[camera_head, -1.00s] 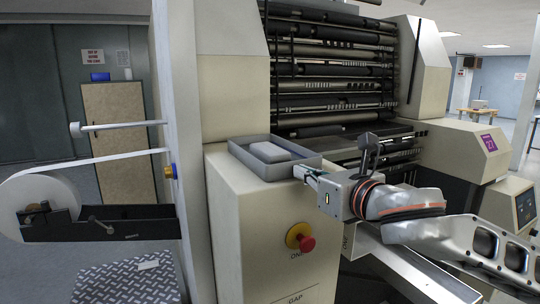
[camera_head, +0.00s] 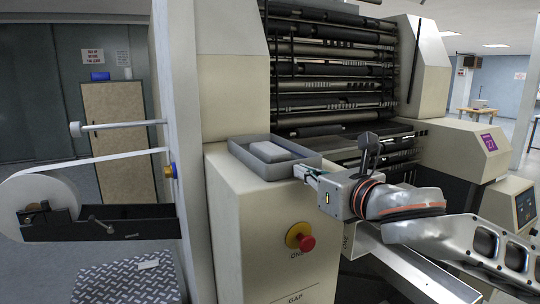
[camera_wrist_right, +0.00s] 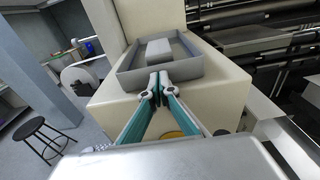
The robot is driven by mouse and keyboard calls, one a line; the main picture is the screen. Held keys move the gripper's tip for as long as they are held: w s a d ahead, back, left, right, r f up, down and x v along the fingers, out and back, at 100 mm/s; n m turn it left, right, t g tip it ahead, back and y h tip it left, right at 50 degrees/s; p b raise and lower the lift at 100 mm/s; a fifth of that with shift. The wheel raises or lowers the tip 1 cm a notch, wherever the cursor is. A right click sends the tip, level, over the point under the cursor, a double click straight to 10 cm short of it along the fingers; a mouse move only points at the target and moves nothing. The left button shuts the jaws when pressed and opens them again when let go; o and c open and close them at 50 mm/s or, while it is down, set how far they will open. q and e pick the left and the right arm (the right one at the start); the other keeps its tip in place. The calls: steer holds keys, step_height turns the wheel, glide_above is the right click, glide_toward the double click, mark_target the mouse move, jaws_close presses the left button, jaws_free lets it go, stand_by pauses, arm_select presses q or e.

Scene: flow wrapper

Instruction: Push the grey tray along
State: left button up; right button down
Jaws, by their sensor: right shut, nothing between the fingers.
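The grey tray (camera_head: 309,163) is shallow and open. It sits on the cream ledge of the machine (camera_head: 235,190) and holds one pale grey block (camera_head: 270,151). My right gripper (camera_head: 300,172) is at the tray's near right corner in the head view. In the right wrist view the tray (camera_wrist_right: 185,70) lies straight ahead of the gripper (camera_wrist_right: 158,78), with the block (camera_wrist_right: 158,49) inside. The shut, empty fingertips are at the tray's near wall; whether they touch it I cannot tell. My left gripper is not in view.
A red knob (camera_head: 307,243) on a yellow base is on the machine's front. A roll of white film (camera_head: 45,205) hangs at the left. Dark rollers (camera_head: 335,70) rise behind the tray. In the wrist view a stool (camera_wrist_right: 42,135) stands at the left.

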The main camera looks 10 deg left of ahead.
mark_target(281, 158)
steer(key=shift+r+p+x, duration=0.2)
steer(key=shift+p+x, duration=0.25)
steer(key=shift+x, duration=1.3)
steer(key=shift+r+p+x, duration=0.15)
steer(key=shift+p+x, duration=0.3)
steer(key=shift+x, duration=1.25)
steer(key=shift+r+p+x, duration=0.2)
steer(key=shift+p+x, duration=0.25)
steer(key=shift+x, duration=1.3)
steer(key=shift+p+v, duration=0.85)
steer(key=shift+v, duration=0.6)
steer(key=shift+f+p+v, duration=0.15)
steer(key=shift+p+v, duration=0.3)
steer(key=shift+v, duration=0.45)
steer(key=shift+f+p+v, duration=0.15)
steer(key=shift+p+v, duration=0.25)
steer(key=shift+v, duration=0.5)
steer(key=shift+p+v, duration=0.35)
steer(key=shift+v, duration=0.9)
steer(key=shift+f, duration=0.2)
